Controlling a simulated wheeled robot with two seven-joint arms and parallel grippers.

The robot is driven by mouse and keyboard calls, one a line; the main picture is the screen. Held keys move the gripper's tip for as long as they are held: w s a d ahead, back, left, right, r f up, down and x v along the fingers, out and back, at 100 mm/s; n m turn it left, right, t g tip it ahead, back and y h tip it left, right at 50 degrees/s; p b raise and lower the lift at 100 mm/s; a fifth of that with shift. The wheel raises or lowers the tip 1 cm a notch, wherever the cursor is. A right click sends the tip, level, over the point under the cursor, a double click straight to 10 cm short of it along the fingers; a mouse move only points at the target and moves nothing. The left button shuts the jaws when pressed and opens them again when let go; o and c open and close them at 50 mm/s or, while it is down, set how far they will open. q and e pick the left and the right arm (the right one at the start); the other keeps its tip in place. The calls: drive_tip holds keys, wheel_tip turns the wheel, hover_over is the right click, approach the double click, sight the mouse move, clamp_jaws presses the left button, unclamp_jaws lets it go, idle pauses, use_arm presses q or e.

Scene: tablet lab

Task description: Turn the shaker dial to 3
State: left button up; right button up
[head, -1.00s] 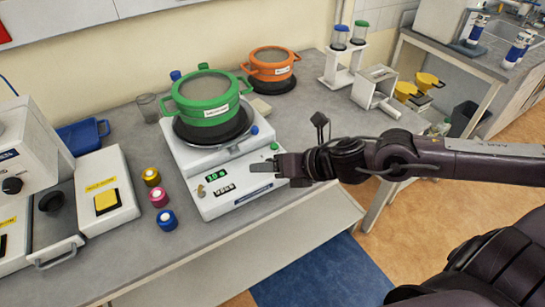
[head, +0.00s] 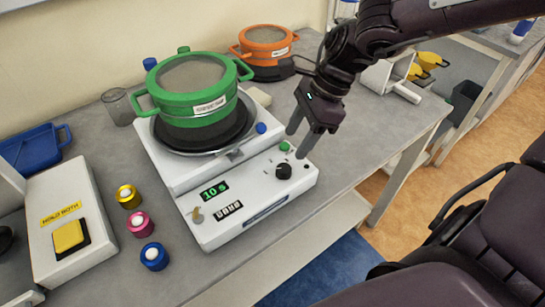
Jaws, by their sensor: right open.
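The white shaker (head: 240,222) stands on the bench with a green-rimmed sieve pot (head: 195,85) on its top plate. Its black dial (head: 284,171) is at the right end of the front panel, below a green button (head: 284,146). The green display (head: 214,190) seems to read 10 s. My right gripper (head: 298,143) is open, pointing down just above and behind the dial, beside the green button. I see nothing between its fingers, and whether a finger touches the panel I cannot tell. The dial's setting is too small to read. My left gripper is out of view.
Yellow, pink and blue capped jars (head: 139,224) stand left of the shaker. A white box with a yellow button (head: 68,236) is further left. An orange pot (head: 264,45) stands behind. The bench is clear right of the shaker.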

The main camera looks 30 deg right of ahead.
sight(284, 167)
drive_tip(key=shift+s+f, duration=0.15)
drive_tip(key=shift+s, duration=0.05)
drive_tip(key=x, duration=0.2)
drive_tip(key=s+p+x, duration=0.1)
drive_tip(key=x, duration=0.1)
drive_tip(key=shift+a+f, duration=0.15)
drive_tip(key=shift+a, duration=0.1)
drive_tip(key=shift+w+x, duration=0.2)
drive_tip(key=shift+x, duration=1.1)
drive_tip(key=shift+c, duration=0.8)
drive_tip(key=c, duration=0.8)
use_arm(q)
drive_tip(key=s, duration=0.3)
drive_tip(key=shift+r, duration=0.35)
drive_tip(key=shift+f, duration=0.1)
